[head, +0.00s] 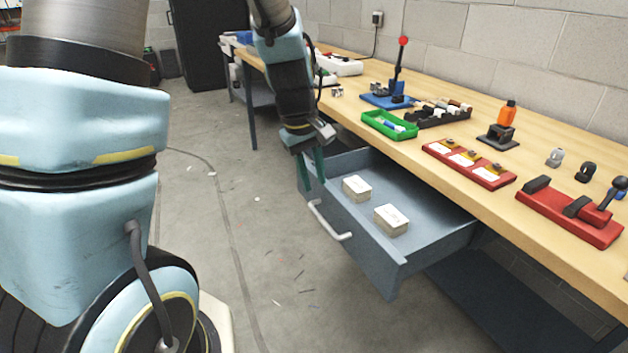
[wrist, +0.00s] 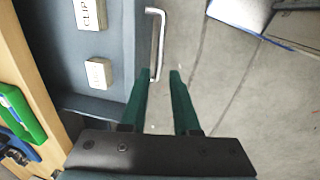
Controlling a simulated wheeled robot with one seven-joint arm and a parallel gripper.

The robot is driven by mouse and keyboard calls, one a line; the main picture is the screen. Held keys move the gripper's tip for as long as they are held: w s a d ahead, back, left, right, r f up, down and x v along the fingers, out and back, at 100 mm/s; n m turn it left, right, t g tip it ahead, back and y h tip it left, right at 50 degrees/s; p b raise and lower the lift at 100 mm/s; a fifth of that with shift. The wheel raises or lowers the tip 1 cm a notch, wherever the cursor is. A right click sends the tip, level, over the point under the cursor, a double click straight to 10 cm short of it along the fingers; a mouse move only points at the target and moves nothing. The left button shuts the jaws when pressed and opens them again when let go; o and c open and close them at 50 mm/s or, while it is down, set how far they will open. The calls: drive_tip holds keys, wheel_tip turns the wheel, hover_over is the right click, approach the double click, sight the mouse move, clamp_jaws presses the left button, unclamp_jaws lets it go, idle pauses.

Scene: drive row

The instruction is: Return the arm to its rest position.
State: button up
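My gripper (head: 313,165) hangs at the far left end of the open drawer in the head view, fingers pointing down. The grey-blue drawer (head: 441,237) is pulled out below the bench top. Two small pale boxes, one (head: 356,188) nearer the gripper and one (head: 391,220) nearer the front, lie inside it.
The wooden bench (head: 480,130) runs along the wall. A green tray (head: 390,126), a red three-slot holder (head: 468,164) and a red fixture (head: 569,217) stand near its front edge. The open drawer juts into the aisle. The concrete floor (head: 265,240) left of it is mostly clear.

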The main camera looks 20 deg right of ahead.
drive_tip(key=s+a+r+m+y+p, duration=0.1)
drive_tip(key=a+r, duration=0.1)
drive_tip(key=a, duration=0.9)
drive_tip(key=s+a+r+m+t+y+p, duration=0.1)
drive_tip(key=a+r+m, duration=0.1)
drive_tip(key=a, duration=1)
drive_tip(key=shift+s+r+m, duration=0.3)
drive_tip(key=shift+s+r, duration=0.05)
drive_tip(key=shift+r, duration=0.3)
